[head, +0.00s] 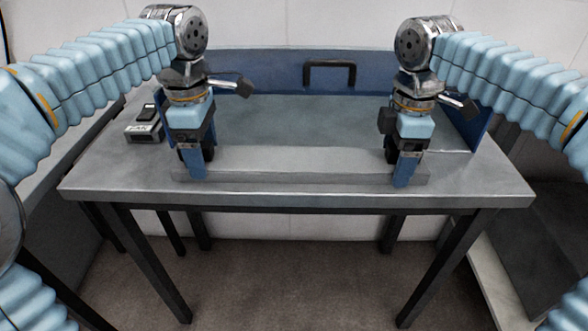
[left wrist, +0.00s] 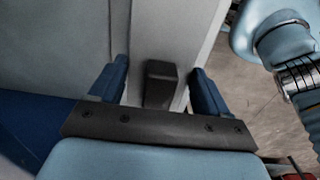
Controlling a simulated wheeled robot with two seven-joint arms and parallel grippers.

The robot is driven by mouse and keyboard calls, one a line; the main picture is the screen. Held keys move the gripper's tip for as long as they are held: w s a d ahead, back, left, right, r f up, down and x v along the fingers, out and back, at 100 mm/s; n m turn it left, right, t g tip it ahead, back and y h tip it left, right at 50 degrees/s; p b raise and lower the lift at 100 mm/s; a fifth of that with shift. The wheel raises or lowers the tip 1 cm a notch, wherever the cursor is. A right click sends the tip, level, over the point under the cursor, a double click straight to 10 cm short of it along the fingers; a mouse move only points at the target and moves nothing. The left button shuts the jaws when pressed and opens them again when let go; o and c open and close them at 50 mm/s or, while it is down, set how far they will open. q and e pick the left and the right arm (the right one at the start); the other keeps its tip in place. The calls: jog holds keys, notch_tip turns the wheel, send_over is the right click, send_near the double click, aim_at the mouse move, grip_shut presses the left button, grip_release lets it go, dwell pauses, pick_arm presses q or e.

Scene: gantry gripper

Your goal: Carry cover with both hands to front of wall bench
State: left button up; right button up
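A long, low grey piece (head: 300,161), which I take to be the cover, lies along the front of the grey table (head: 300,199). My left gripper (head: 193,165) points down at its left end, and my right gripper (head: 405,168) points down at its right end. In the left wrist view, the two blue fingers of my left gripper (left wrist: 158,88) stand apart on either side of a black block (left wrist: 160,82) on a light grey strip (left wrist: 165,30). Gaps show between block and fingers. The right fingers overlap in view, so their opening is hidden.
A blue upright panel (head: 260,68) with a black handle (head: 329,74) stands at the table's back. A small grey and black device (head: 146,124) sits at the table's left. A white-edged low unit (head: 495,285) stands right of the table. The floor in front (head: 290,285) is clear.

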pick_arm(q)
jog(key=o, duration=0.4)
pick_arm(e)
jog(key=o, duration=0.4)
pick_arm(q)
jog(key=shift+a, duration=0.1)
jog(key=a, duration=0.6)
jog(key=shift+a, duration=0.3)
pick_arm(e)
jog(key=shift+d, duration=0.2)
pick_arm(q)
jog(key=shift+a, duration=0.1)
pick_arm(e)
jog(key=d, duration=0.6)
jog(key=shift+d, duration=0.3)
